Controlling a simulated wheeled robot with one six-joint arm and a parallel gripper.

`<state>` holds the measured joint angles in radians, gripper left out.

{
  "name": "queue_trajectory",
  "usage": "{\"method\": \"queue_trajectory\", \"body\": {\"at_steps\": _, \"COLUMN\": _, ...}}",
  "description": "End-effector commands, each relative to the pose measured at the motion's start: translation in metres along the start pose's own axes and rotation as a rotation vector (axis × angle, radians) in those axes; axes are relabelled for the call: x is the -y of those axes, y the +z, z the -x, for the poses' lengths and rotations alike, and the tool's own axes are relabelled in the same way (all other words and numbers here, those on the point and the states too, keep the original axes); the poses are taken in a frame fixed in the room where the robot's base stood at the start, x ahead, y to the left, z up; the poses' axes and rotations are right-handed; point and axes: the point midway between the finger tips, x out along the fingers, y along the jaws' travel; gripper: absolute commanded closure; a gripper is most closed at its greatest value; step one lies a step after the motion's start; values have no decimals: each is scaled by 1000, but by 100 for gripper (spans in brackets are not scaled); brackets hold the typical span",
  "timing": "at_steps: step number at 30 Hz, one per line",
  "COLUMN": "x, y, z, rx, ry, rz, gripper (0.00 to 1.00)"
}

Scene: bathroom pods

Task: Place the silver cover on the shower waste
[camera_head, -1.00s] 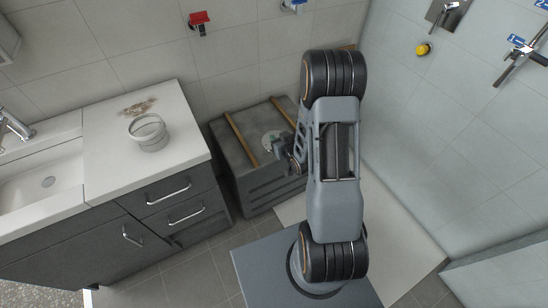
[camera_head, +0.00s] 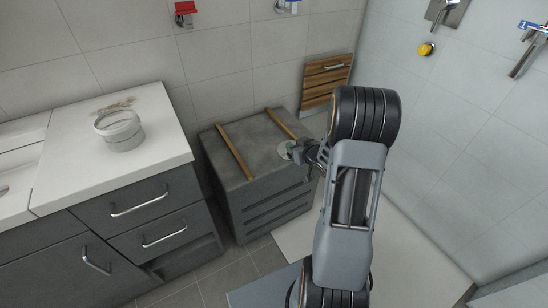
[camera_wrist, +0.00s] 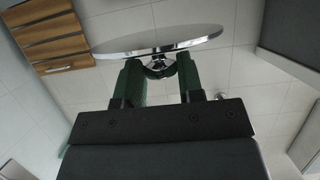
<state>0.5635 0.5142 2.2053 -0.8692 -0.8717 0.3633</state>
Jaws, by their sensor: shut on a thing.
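The silver cover (camera_wrist: 160,42) is a thin round disc seen nearly edge-on in the wrist view, with a small knob (camera_wrist: 158,68) under it. My gripper (camera_wrist: 160,72) is shut on that knob between its two green fingers. The white shower floor (camera_head: 400,225) lies right of my arm. The shower waste is not visible.
The grey crate (camera_head: 265,200) with two wooden strips stands beside the dark vanity (camera_head: 135,235). A clear round container (camera_head: 119,131) is on the white counter.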

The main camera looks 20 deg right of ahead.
Motion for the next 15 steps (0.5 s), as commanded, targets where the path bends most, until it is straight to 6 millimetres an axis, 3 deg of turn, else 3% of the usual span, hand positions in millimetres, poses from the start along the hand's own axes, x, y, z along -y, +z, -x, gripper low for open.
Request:
{"method": "queue_trajectory", "body": {"at_steps": 1, "x": 6, "y": 4, "z": -17, "rx": 1, "ry": -6, "rz": 2, "gripper": 91}}
{"method": "queue_trajectory", "body": {"at_steps": 6, "x": 16, "y": 14, "z": -57, "rx": 3, "ry": -3, "rz": -1, "gripper": 91}}
{"method": "queue_trajectory", "body": {"at_steps": 15, "x": 21, "y": 31, "z": -91, "rx": -1, "ry": -1, "rz": -2, "gripper": 91}}
